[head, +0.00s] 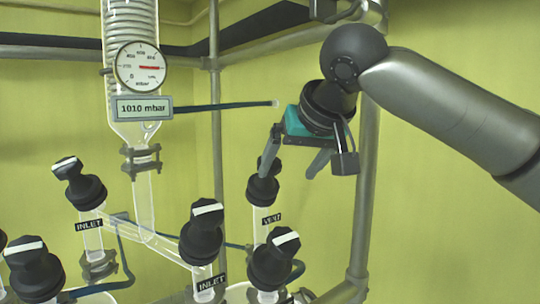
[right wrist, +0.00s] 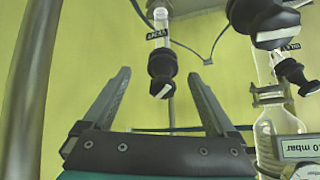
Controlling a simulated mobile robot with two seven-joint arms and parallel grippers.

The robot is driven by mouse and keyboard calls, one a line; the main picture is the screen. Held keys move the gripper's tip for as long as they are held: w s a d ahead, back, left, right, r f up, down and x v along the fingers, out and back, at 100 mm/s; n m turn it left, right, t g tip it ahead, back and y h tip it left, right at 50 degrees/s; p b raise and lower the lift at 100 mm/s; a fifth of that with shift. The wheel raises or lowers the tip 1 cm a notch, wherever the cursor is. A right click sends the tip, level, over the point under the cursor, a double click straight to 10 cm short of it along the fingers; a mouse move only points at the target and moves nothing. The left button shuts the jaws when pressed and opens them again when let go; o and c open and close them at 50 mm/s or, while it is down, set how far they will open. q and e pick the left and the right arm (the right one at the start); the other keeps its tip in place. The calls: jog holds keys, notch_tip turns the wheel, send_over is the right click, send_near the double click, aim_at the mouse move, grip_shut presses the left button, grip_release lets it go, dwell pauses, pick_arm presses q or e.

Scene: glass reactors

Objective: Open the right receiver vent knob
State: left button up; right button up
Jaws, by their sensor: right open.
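The knob with the VENT label (head: 263,186) is black and sits on a clear glass tube in the head view, partly hidden by a finger of my right gripper. My right gripper (head: 290,172) is open, reaching down from the upper right. In the right wrist view the vent knob (right wrist: 162,66), with a white bar on its face, appears between the open fingers (right wrist: 159,75) and a little beyond their tips. I see no clear contact. My left gripper is not in view.
INLET knobs stand at the left (head: 80,186) and front centre (head: 201,236). Another black knob (head: 271,262) stands in front of the vent knob. A pressure gauge (head: 141,66) and a 1010 mbar display (head: 142,107) are at the upper left. A metal post (head: 364,200) rises at the right.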

aim_at(273, 167)
jog(key=w+a+p, duration=0.1)
jog(key=w, duration=0.1)
jog(key=w+p, duration=0.1)
jog(key=w, duration=0.2)
jog(key=w+a+p, duration=0.1)
jog(key=w, duration=0.1)
jog(key=shift+w+a, duration=0.2)
jog(key=shift+a, duration=0.15)
jog(key=shift+w+a, duration=0.15)
jog(key=shift+w, duration=0.2)
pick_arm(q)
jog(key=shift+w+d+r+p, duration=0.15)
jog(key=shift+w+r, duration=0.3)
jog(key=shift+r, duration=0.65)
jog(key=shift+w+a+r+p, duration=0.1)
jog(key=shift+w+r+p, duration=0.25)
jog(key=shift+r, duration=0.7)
pick_arm(e)
jog(key=shift+w+a+f, duration=0.1)
jog(key=shift+w+f, duration=0.35)
jog(key=c, duration=1.4)
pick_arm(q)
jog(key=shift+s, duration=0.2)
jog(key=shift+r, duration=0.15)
